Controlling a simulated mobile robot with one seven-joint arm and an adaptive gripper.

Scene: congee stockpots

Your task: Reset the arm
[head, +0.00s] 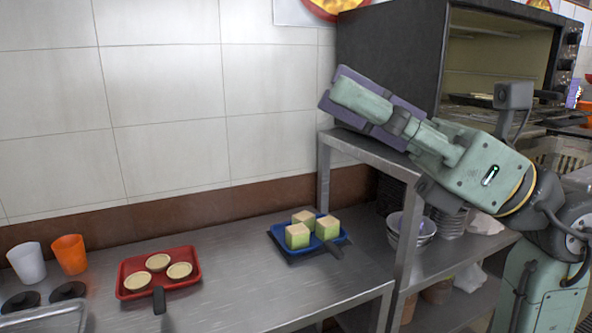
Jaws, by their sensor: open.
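My gripper (336,96) is raised at the upper right of the head view and points to the left. It has pale green fingers with purple-grey pads and is open, with nothing seen between the fingers. It shows in front of the dark oven's lower left side and above the metal shelf's left end. I cannot tell whether it touches either. My arm (485,172) reaches in from the right edge and hides part of the shelf.
A metal counter (225,275) holds a red tray (133,270) with three round tarts, a blue tray (283,241) with green-sided cubes, and white (28,265) and orange (70,254) cups. A shelf (370,148) bears the oven (385,50); bowls (408,232) stand below.

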